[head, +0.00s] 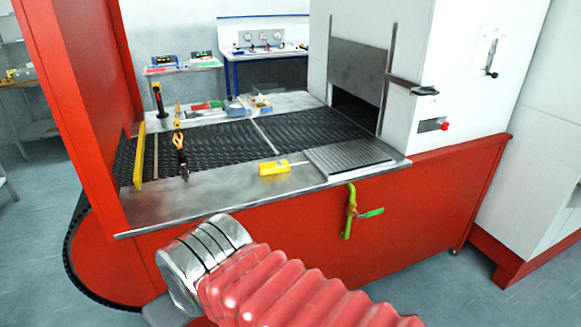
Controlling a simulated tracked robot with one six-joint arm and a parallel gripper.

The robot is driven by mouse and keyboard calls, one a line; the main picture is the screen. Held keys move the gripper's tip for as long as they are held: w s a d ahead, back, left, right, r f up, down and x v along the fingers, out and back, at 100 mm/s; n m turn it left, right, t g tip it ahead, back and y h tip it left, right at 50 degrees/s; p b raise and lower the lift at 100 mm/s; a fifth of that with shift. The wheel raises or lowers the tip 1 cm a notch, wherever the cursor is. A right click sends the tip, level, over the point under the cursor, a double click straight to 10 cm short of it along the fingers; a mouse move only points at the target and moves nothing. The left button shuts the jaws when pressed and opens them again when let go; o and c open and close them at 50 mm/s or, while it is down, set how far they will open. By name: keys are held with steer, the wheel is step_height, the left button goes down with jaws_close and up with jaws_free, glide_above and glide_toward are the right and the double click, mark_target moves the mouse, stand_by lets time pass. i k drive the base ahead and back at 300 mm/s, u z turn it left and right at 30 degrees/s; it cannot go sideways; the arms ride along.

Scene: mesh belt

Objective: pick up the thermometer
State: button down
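In the head view, the thermometer seems to be the yellow handheld device (274,167) with a thin pale probe pointing right. It lies on the metal ledge along the front of the mesh belt, just left of a grooved metal plate. A red bellows and a silver cylinder, which look like part of my arm, fill the bottom foreground below the ledge. No gripper fingers show, so I cannot tell their place relative to the thermometer.
The dark mesh belt (215,145) runs into a white oven housing (415,60). An orange-and-black tool (181,155) is at the ledge's left part. Small items lie along the far edge.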

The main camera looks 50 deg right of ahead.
mark_target(286, 165)
steer(key=z, duration=3.45)
steer(key=i, duration=0.85)
steer(key=u, duration=0.05)
